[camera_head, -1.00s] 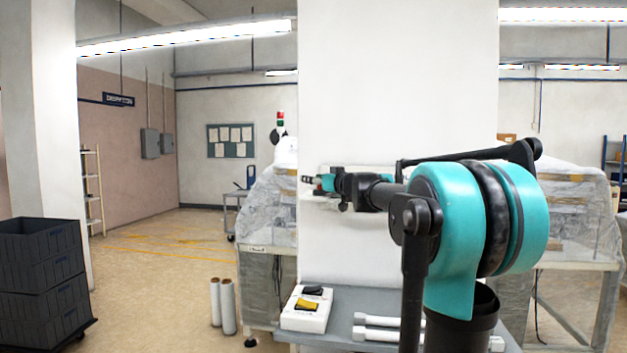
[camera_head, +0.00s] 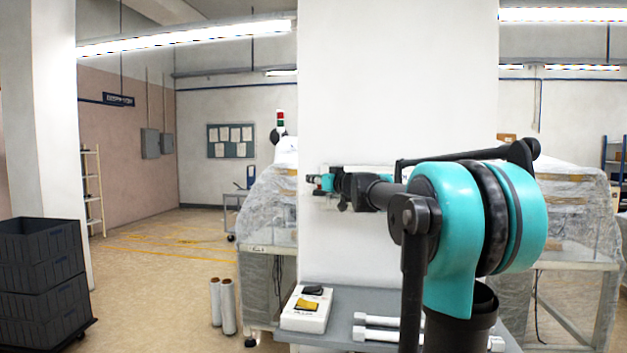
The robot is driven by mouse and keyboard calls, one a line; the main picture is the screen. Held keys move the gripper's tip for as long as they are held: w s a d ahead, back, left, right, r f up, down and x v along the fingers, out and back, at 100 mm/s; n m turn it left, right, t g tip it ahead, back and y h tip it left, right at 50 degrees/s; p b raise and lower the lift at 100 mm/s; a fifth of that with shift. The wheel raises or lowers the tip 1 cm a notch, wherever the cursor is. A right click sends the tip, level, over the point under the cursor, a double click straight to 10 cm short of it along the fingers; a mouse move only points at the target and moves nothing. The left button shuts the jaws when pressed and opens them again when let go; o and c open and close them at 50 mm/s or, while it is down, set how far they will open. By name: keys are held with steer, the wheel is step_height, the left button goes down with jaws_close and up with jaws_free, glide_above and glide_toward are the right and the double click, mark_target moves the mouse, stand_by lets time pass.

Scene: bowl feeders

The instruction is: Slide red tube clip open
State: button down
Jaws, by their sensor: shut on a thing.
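My gripper (camera_head: 315,180) is small and far off, at the end of my arm in front of the white pillar. It points left and is shut on a small dark-reddish piece at its fingertips, which I take to be the red tube clip (camera_head: 309,179). The clip's outline and how far it is slid are too small to make out. A pale strip or panel (camera_head: 385,171) on the pillar shows behind my gripper. My wrist and forearm hide part of it.
A grey bench (camera_head: 350,300) stands below, with a white box (camera_head: 306,315) with black and yellow parts, and white tubes (camera_head: 375,334). Plastic-wrapped machines flank the pillar (camera_head: 400,80). Dark crates (camera_head: 40,270) stand at the left.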

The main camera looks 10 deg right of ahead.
steer(key=a, duration=0.2)
steer(key=w+a, duration=0.1)
steer(key=a, duration=0.1)
steer(key=shift+w, duration=0.15)
steer(key=c, duration=1.2)
jaws_free()
steer(key=shift+a, duration=0.15)
steer(key=v, duration=1.2)
